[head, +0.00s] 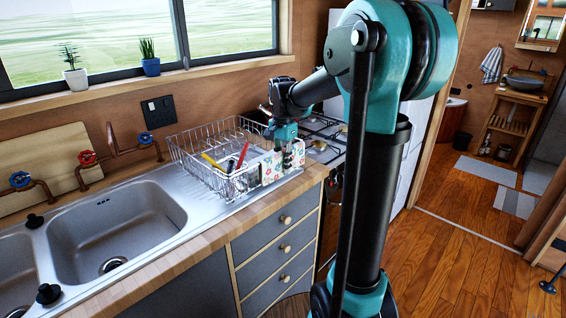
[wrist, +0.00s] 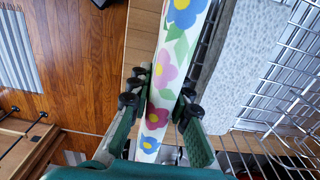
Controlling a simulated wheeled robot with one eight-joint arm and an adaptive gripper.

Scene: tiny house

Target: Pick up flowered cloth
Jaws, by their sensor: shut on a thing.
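The flowered cloth (head: 270,170) is white with coloured flowers. In the head view it is at the front right corner of the dish rack, partly behind my gripper (head: 285,140). In the wrist view the flowered cloth (wrist: 180,57) runs as a narrow band between the fingers of my gripper (wrist: 160,97). The fingers are shut on it from both sides. I cannot tell whether the cloth still touches the rack.
The wire dish rack (head: 205,155) holds red and yellow-handled utensils. The stove (head: 325,130) is close behind on the right. The sink (head: 118,225) lies left, and the wooden counter edge (head: 225,220) runs in front. Open wooden floor (head: 450,255) is at the right.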

